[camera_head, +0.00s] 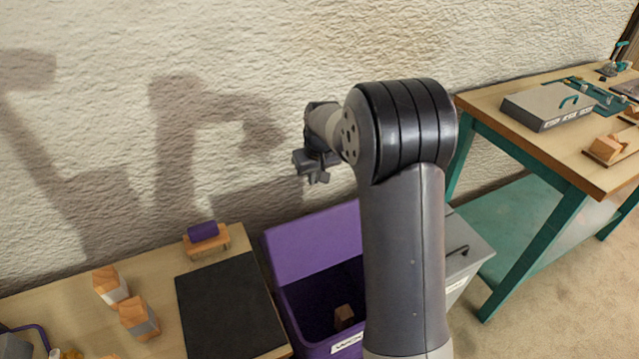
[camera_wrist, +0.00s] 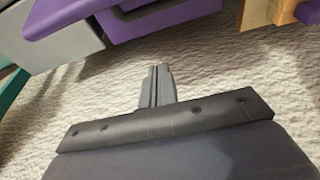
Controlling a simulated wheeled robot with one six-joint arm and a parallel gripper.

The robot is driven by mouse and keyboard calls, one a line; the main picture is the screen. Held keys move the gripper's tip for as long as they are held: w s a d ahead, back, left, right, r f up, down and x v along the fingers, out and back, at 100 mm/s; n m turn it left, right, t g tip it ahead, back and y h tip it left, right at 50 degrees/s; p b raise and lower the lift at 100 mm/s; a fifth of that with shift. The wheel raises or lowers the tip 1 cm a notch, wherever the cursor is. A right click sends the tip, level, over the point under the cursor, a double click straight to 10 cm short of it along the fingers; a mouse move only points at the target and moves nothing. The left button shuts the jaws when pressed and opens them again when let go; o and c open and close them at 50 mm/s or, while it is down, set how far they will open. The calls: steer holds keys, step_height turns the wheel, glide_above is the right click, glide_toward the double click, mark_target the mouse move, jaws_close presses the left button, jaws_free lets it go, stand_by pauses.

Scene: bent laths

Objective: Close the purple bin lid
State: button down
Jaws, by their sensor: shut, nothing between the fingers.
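The purple bin (camera_head: 292,318) stands beside the workbench, with its purple lid (camera_head: 315,243) raised and leaning back near the wall. The bin is open and a wooden block (camera_head: 344,316) lies inside. My arm hides the bin's right part. My gripper (camera_head: 317,178) is above the lid, close to the wall, apart from the lid. In the wrist view my gripper (camera_wrist: 158,74) is shut and empty, with the rough wall behind it. Purple surfaces (camera_wrist: 160,22) show at the top of that view; I cannot tell which part of the bin they are.
A grey bin (camera_head: 468,252) stands right of the purple one. The left bench carries a black mat (camera_head: 228,308), wooden blocks (camera_head: 140,318) and a purple-topped wooden piece (camera_head: 205,238). A teal-legged table (camera_head: 560,165) with a grey case (camera_head: 548,105) stands at right.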

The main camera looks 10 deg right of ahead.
step_height(320, 180, down, 9)
steer(key=s, duration=0.1)
steer(key=shift+s+d+r+b, duration=0.15)
steer(key=shift+s+b, duration=0.2)
steer(key=shift+s, duration=0.05)
steer(key=shift+s+b, duration=0.1)
steer(key=shift+b, duration=0.35)
